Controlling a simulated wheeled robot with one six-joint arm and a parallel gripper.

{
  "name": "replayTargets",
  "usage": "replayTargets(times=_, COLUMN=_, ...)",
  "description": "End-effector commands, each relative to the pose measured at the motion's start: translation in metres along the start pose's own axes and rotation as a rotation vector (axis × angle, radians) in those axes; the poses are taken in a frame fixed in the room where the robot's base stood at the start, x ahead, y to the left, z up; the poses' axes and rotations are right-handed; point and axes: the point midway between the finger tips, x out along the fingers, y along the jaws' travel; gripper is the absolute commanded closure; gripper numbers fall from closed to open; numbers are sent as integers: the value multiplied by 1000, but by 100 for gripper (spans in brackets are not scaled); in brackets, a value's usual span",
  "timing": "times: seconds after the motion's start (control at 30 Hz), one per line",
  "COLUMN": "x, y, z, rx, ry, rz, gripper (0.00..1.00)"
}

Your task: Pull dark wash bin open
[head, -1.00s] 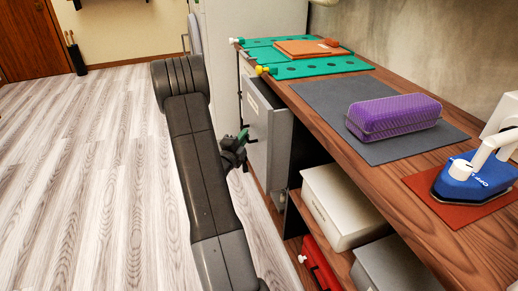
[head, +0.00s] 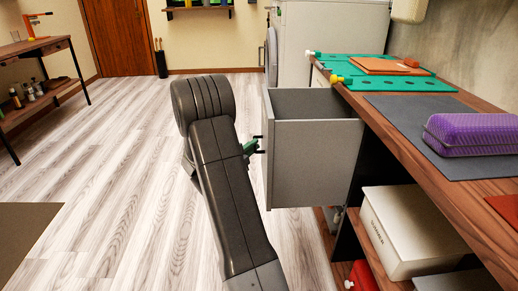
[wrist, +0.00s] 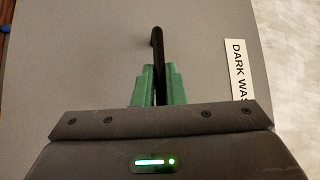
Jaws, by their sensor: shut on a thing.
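The dark wash bin (head: 315,165) is a grey drawer under the wooden counter. In the head view it stands well out from the counter front, with its open top showing. In the wrist view its grey front (wrist: 90,50) fills most of the picture, and a white label (wrist: 238,70) reading "DARK WAS" is partly cut off. My gripper (head: 255,146) is at the bin's front, with its green fingers (wrist: 159,85) shut on the black bar handle (wrist: 157,45). The inside bottom of the bin is hidden.
The counter holds a grey mat (head: 415,125), a purple case (head: 470,133) and a green perforated board (head: 400,80). A white box (head: 425,225) sits on the shelf below. The wooden floor (head: 130,150) left of my arm is clear.

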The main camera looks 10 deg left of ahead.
Motion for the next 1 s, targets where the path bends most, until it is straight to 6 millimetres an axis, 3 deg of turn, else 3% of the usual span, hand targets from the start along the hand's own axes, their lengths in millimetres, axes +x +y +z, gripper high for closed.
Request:
replayTargets(times=0.27, x=0, y=1, z=0, rx=-1, ry=-1, rz=1, gripper=100)
replayTargets(times=0.3, x=0, y=1, z=0, rx=-1, ry=-1, rz=1, gripper=85)
replayTargets(times=0.4, x=0, y=1, z=0, rx=-1, ry=-1, rz=1, gripper=67)
replayTargets(times=0.77, x=-5, y=0, z=0, rx=-1, ry=-2, rz=0, gripper=67)
replayTargets(times=1.0, x=-47, y=-2, z=1, rx=-3, ry=-6, rz=0, gripper=67)
